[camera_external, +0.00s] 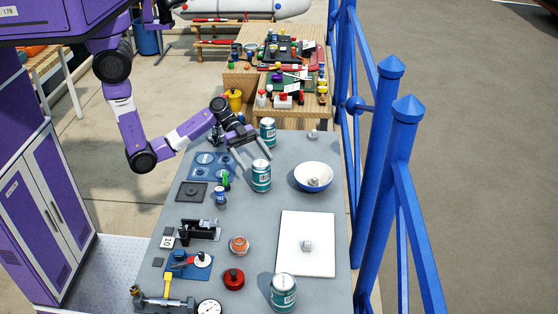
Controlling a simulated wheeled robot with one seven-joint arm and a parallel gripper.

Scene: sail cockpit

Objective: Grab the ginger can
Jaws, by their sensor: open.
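Three similar teal-and-white cans stand upright on the grey table: one at the back (268,131), one in the middle (261,176) and one at the front edge (283,292). Their labels are too small to read, so I cannot tell which is the ginger can. My gripper (255,162) is open and empty, reaching in from the left. Its fingers are close to the middle can's top and just in front of the back can. I cannot tell whether they touch either can.
A white-and-blue bowl (313,177) and a white board (318,259), each with a small grey piece on it, are on the right. An orange round item (239,245), a red round item (234,279) and a small blue can (221,196) stand left. Blue railing (385,140) borders the right.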

